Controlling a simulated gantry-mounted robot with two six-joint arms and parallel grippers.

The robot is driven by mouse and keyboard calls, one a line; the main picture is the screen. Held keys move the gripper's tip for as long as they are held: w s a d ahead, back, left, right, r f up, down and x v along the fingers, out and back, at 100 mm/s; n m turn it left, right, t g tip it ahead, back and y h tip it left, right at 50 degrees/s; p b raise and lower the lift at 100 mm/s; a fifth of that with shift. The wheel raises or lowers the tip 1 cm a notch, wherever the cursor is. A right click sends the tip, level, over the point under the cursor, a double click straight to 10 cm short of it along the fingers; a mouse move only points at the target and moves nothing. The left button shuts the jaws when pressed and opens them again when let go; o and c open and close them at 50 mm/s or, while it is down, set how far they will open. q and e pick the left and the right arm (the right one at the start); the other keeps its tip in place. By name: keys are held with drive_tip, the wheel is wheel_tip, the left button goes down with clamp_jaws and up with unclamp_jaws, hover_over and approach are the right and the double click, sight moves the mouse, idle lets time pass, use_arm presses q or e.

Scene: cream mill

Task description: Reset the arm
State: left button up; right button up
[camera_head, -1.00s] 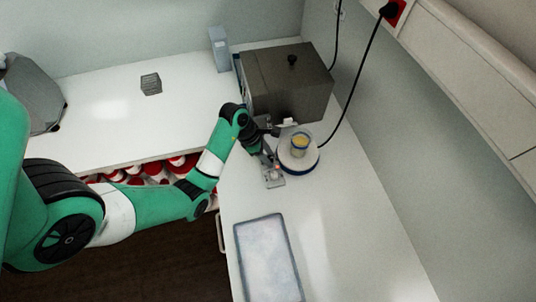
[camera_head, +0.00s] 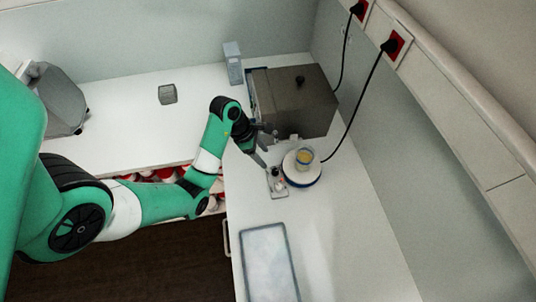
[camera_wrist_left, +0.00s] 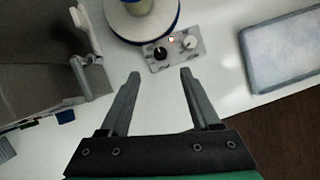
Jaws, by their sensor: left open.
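My left arm comes in from the left in the head view. Its gripper (camera_head: 266,150) is over the counter, between the dark metal box (camera_head: 292,98) and the small control panel (camera_head: 277,183). In the left wrist view the two fingers of my left gripper (camera_wrist_left: 158,78) are spread apart with nothing between them. The control panel (camera_wrist_left: 174,50) with its black and white knobs lies just beyond the fingertips. The round white device (camera_head: 302,168) carries a clear cup with yellowish contents (camera_head: 304,158). My right gripper does not show.
A tray (camera_head: 269,262) lies on the near counter. A grey box (camera_head: 233,62) and a small dark object (camera_head: 167,94) stand at the back. A grey machine (camera_head: 62,100) is at the left. Black cables run to red wall sockets (camera_head: 396,46). The left counter's middle is clear.

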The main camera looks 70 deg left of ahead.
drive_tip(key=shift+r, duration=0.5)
